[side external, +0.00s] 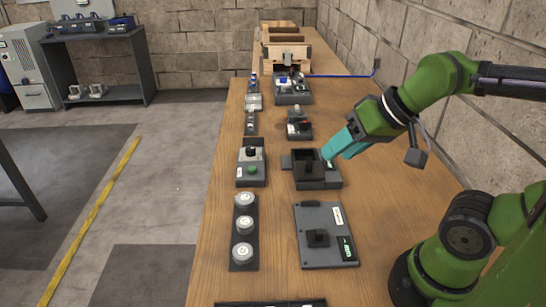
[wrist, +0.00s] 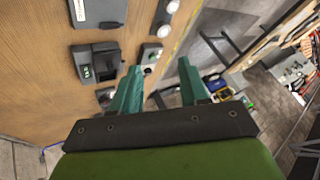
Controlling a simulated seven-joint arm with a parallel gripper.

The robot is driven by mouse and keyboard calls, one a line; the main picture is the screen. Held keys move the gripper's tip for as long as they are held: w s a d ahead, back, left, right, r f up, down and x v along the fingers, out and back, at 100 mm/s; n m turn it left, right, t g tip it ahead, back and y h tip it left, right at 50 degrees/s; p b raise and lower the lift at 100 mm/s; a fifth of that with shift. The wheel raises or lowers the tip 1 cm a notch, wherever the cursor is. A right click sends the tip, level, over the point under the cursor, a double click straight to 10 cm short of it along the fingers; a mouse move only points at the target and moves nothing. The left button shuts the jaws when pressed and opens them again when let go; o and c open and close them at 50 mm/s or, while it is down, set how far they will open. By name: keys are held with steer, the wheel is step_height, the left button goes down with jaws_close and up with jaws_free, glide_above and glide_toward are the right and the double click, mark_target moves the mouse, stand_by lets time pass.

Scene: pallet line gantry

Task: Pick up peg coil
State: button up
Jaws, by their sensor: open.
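I cannot tell which thing is the peg coil. In the side external view a dark open-topped box (side external: 320,183) stands on the bench with a dark block (side external: 309,166) in it. My gripper (side external: 327,153), with teal fingers, is above the box's right part; I cannot tell whether it touches anything. In the wrist view the fingers (wrist: 158,75) are spread with no object held between them. What looks like the same box (wrist: 84,61) is left of them. A flat grey plate (side external: 325,256) with a black raised knob (side external: 318,237) lies nearer the camera.
A strip with white round caps (side external: 243,250) and a grey control box with a green button (side external: 251,170) stand left of the dark box. Small devices (side external: 299,128) and wooden crates (side external: 287,52) are farther back. Bare wood of the bench (side external: 385,215) shows at right, beside a block wall.

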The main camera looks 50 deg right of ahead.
steer(key=o, duration=0.8)
steer(key=shift+c, duration=0.2)
steer(key=shift+f, duration=0.1)
